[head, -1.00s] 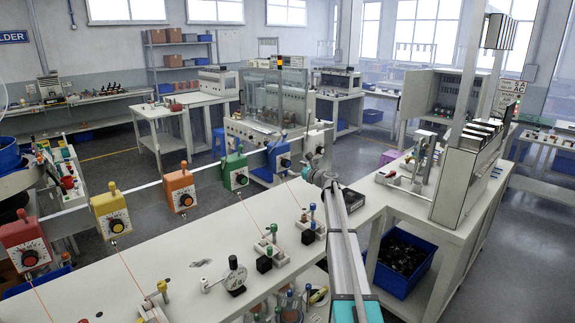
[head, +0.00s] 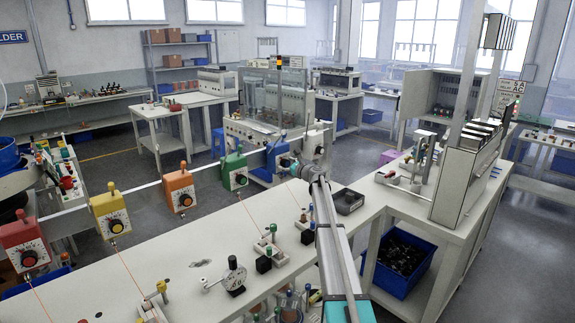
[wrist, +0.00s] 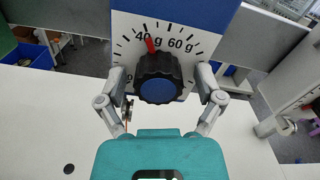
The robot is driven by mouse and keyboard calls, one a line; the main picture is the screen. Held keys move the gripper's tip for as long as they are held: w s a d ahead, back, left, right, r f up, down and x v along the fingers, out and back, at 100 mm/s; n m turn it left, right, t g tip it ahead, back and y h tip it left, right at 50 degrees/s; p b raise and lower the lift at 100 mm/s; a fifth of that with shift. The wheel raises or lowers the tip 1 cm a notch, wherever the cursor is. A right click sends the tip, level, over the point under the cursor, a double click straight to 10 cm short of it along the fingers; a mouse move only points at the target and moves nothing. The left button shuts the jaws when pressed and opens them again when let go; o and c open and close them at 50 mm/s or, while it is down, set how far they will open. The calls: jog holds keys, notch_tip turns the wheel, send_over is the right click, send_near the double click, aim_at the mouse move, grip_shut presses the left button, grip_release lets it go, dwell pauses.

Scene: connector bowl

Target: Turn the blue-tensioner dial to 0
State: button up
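The blue tensioner (head: 272,157) stands in the row along the table's far side, partly hidden behind my gripper (head: 290,163). In the wrist view its white scale plate (wrist: 190,28) fills the upper middle, with 40 g and 60 g readable and a partly hidden 0 at the lower left. Its black dial (wrist: 160,80) has a blue centre, and the red pointer stands just right of the 40 g label. My gripper (wrist: 157,85) is open, one finger on each side of the dial, with visible gaps between fingers and dial.
Green (head: 234,170), orange (head: 180,189), yellow (head: 110,213) and red (head: 25,243) tensioners stand to the left. A dark tray (head: 347,201) lies right of my arm.

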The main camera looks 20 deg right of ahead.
jog(key=c, duration=0.9)
jog(key=shift+w+d, duration=0.1)
jog(key=shift+d, duration=0.25)
jog(key=shift+a, duration=0.2)
